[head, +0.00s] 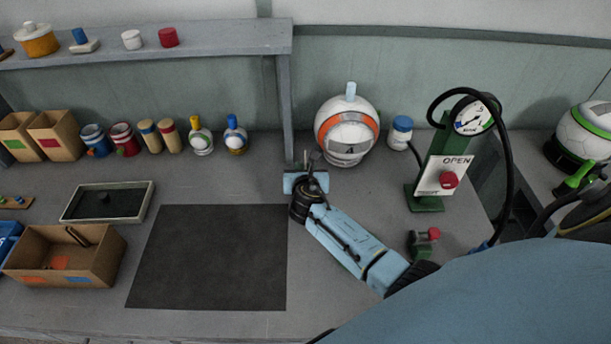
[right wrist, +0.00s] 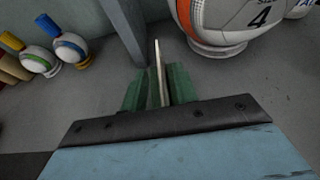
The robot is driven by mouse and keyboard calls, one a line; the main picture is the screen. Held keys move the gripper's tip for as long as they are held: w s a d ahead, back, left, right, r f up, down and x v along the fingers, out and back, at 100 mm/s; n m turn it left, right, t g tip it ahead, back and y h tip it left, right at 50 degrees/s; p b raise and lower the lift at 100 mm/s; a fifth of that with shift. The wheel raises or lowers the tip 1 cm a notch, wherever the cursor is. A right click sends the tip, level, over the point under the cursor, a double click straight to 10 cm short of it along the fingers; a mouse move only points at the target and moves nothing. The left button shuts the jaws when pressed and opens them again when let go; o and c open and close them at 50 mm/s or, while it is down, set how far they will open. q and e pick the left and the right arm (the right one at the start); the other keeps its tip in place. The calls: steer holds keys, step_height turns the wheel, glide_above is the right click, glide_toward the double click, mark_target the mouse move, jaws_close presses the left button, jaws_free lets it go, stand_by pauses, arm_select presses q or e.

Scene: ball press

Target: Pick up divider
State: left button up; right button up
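My right gripper (head: 306,172) is over the back middle of the bench, to the right of the dark mat. In the right wrist view its green fingers (right wrist: 160,88) are closed on both sides of a thin pale upright piece, which I take to be the divider (right wrist: 157,58). It is seen edge-on and sticks out past the fingertips. Its lower part is hidden between the fingers. In the head view only a small thin tip of it shows. My left gripper is not in view.
A shelf post (head: 284,110) stands just behind the right gripper. A white-and-orange ball (head: 345,120) stands close to its right. A green gauge stand (head: 438,165) is further right. The dark mat (head: 210,258) is clear. An open cardboard box (head: 95,262) is at left.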

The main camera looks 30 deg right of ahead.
jaws_close()
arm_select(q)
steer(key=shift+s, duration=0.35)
